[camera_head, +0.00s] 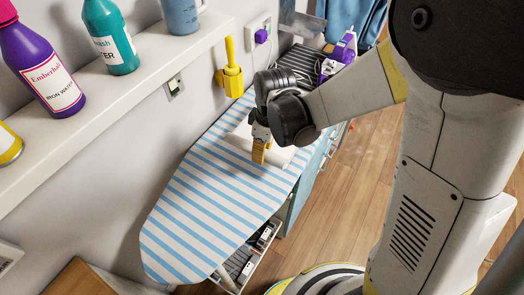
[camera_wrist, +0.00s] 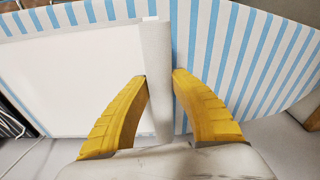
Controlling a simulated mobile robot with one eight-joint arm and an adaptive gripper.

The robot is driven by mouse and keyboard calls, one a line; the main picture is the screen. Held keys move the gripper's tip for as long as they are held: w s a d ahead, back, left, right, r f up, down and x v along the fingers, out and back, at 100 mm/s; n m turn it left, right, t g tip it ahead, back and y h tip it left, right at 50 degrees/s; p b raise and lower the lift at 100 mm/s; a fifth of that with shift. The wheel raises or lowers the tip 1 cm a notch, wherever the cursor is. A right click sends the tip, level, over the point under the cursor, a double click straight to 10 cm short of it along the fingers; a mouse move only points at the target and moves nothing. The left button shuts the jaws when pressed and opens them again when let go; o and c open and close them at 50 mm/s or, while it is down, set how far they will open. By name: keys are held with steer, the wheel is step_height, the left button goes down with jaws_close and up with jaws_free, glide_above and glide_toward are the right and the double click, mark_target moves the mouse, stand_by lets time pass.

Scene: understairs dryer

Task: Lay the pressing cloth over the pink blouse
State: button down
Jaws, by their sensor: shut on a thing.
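A white cloth, which looks like the pressing cloth (camera_head: 280,156), lies on the blue-and-white striped ironing board (camera_head: 190,215). My gripper (camera_head: 259,152) points down at it with yellow fingers. In the wrist view, my gripper (camera_wrist: 160,76) is shut on the pressing cloth (camera_wrist: 75,80) at a raised strip along its right edge. The rest of the cloth lies as a flat white sheet to the left. My wrist hides part of the cloth in the head view. I cannot make out a pink blouse in either view.
A wall shelf (camera_head: 120,75) at left bears a purple bottle (camera_head: 45,65), a teal bottle (camera_head: 110,38) and a blue jug (camera_head: 182,15). A purple-and-white iron (camera_head: 342,52) is behind my wrist. The board's near end is bare.

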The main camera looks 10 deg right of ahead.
mark_target(261, 170)
step_height(261, 170, down, 6)
steer(key=b, duration=0.5)
steer(key=shift+f, duration=0.25)
steer(key=c, duration=1.1)
jaws_free()
steer(key=shift+r, duration=0.2)
steer(key=r, duration=0.8)
steer(key=d+r, duration=0.1)
steer(key=r, duration=0.2)
steer(key=shift+s+d+r, duration=0.1)
steer(key=shift+s+r, duration=0.3)
steer(key=s+d+r+m+t, duration=0.2)
steer(key=s+d+m+t, duration=0.1)
steer(key=s+d+m, duration=0.2)
steer(key=s+d+r+m+t+h, duration=0.1)
steer(key=s+d+r+m+t, duration=0.2)
steer(key=s+d+m, duration=0.2)
steer(key=shift+d+r+m, duration=0.3)
steer(key=shift+d+m, duration=0.7)
steer(key=shift+d, duration=0.15)
